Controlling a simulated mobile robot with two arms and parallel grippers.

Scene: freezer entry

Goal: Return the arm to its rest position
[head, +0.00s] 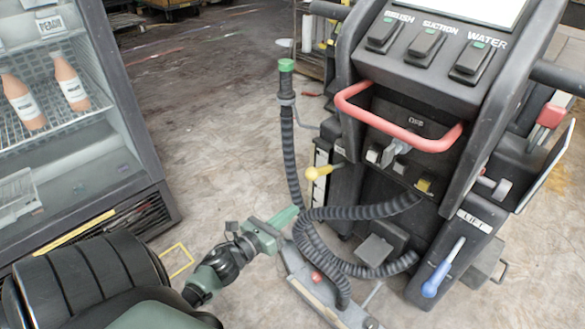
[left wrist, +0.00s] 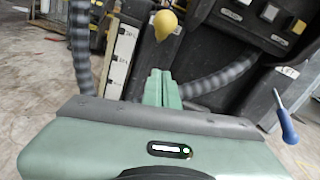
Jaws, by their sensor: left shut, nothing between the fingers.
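My left arm comes in from the lower left of the head view. Its green gripper (head: 287,216) is shut and empty, with the fingertips pointing right toward the ribbed grey hose of a black cleaning machine (head: 385,165). In the left wrist view the closed green fingers (left wrist: 161,88) stand in front of the machine, with a yellow knob (left wrist: 166,22) above them. Whether the fingertips touch the hose (head: 360,212) cannot be told. My right gripper is not in view.
A glass-front fridge (head: 140,130) with bottles (head: 70,82) stands at the left. The machine has a red handle (head: 405,128), a yellow knob (head: 318,172) and a blue lever (head: 440,270). Open concrete floor (head: 215,130) lies between fridge and machine.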

